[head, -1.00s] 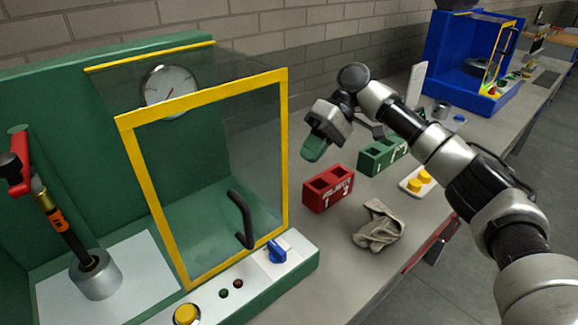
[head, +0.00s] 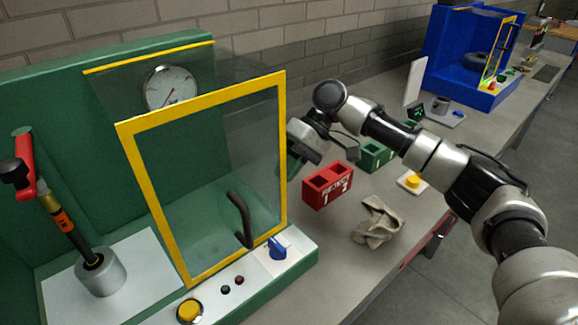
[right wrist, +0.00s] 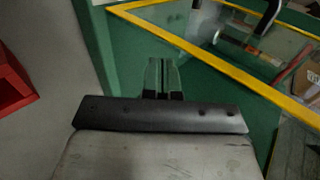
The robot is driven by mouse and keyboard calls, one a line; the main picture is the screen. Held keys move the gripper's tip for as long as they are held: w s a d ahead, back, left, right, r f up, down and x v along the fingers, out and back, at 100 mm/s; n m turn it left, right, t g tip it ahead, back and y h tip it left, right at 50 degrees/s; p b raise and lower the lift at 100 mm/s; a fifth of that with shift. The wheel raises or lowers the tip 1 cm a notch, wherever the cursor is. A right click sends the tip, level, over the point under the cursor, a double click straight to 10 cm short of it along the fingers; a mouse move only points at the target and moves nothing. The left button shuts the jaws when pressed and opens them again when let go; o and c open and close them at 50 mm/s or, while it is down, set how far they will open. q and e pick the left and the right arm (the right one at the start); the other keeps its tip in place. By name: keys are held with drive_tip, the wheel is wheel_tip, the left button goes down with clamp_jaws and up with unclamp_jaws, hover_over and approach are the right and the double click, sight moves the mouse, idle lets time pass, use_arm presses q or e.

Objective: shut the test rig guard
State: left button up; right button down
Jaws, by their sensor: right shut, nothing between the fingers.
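The test rig is a green cabinet (head: 40,85) at the left of the head view. Its guard is a clear panel in a yellow frame (head: 205,97) with a black handle (head: 240,215). The guard stands over the right part of the rig; the left part, with a red-handled tool (head: 25,175), is uncovered. My right gripper (head: 293,165) is just right of the guard's right edge, shut and empty. My left gripper is not in view.
A red bin (head: 328,187), a green bin (head: 375,156), a crumpled cloth (head: 377,222) and a yellow button box (head: 412,182) are on the bench right of the rig. A blue rig (head: 445,60) stands farther back. A blue knob (head: 278,248) and yellow button (head: 189,311) are on the front ledge.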

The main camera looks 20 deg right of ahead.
sight(175, 230)
drive_tip(key=s+a+p, duration=0.1)
drive_tip(key=a+p, duration=0.1)
drive_tip(key=a, duration=0.1)
drive_tip(key=s+a+p, duration=0.1)
drive_tip(key=a, duration=0.2)
drive_tip(key=s+a+p, duration=0.2)
drive_tip(key=a, duration=0.1)
drive_tip(key=shift+a+r+p, duration=0.35)
drive_tip(key=shift+r, duration=0.05)
drive_tip(key=s+a+p, duration=0.1)
drive_tip(key=a, duration=0.3)
drive_tip(key=s+a+p, duration=0.2)
drive_tip(key=a, duration=0.2)
drive_tip(key=s+a+p, duration=0.1)
drive_tip(key=s+a, duration=0.1)
drive_tip(key=a, duration=0.2)
drive_tip(key=shift+f, duration=0.35)
drive_tip(key=shift+f, duration=0.1)
drive_tip(key=shift+p, duration=0.35)
